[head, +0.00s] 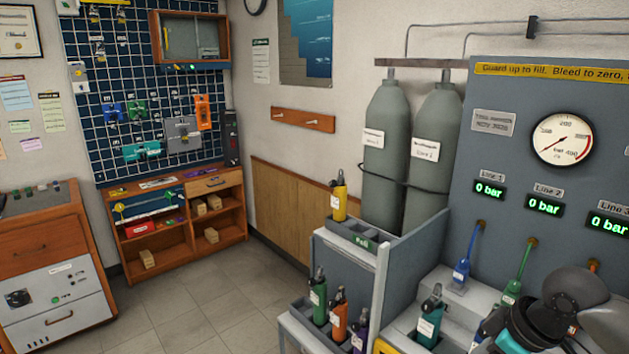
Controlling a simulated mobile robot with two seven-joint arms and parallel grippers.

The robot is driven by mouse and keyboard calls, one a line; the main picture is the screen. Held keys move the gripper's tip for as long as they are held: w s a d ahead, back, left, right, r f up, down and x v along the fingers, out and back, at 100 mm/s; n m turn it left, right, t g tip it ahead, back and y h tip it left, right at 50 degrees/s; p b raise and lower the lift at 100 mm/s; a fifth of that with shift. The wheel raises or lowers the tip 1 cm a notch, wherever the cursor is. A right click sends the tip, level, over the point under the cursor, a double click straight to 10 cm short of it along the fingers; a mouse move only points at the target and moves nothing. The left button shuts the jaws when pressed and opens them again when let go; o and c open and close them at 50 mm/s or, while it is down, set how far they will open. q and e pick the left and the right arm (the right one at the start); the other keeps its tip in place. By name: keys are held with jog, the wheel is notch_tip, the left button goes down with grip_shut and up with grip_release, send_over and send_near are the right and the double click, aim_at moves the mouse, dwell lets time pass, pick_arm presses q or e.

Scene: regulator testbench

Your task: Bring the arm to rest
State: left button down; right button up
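Dark rounded links, which look like part of my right arm (572,297), show at the lower right in front of the grey test panel (495,165). A dark piece with a teal band sits beside them at the bottom edge. I cannot make out any gripper fingers there. My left arm and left gripper are not in view. Whether the arm holds anything is hidden.
A teal cylinder (429,318) stands on the bench close left of the arm. A yellow cylinder (339,198) stands in the upper tray; green, orange and purple ones stand in the lower tray (290,318). Two tall grey tanks (386,150) stand behind. The left floor is clear.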

jog(key=w+d+f+m+t+b, duration=0.1)
jog(key=w+d+f+m+b, duration=0.15)
jog(key=f, duration=1.25)
jog(key=s+d+f+m+h+b, duration=0.15)
jog(key=s+f, duration=0.25)
jog(key=f, duration=0.7)
jog(key=s+f+m+h+b, duration=0.1)
jog(key=s+f+m+b, duration=0.2)
jog(key=f, duration=0.8)
jog(key=s+a+f+g+b, duration=0.1)
jog(key=s+a+f+b, duration=0.15)
jog(key=s+f, duration=1.15)
pick_arm(q)
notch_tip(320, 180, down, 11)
jog(key=b, duration=0.2)
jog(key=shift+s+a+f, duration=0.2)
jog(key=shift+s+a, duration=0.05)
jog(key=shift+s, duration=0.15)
pick_arm(e)
jog(key=s+a+f+g, duration=0.1)
jog(key=s+a+f, duration=0.2)
jog(key=s, duration=0.7)
jog(key=s+a+f+n+g, duration=0.1)
jog(key=s+a+f, duration=0.3)
jog(key=s, duration=0.6)
jog(key=shift+a, duration=0.95)
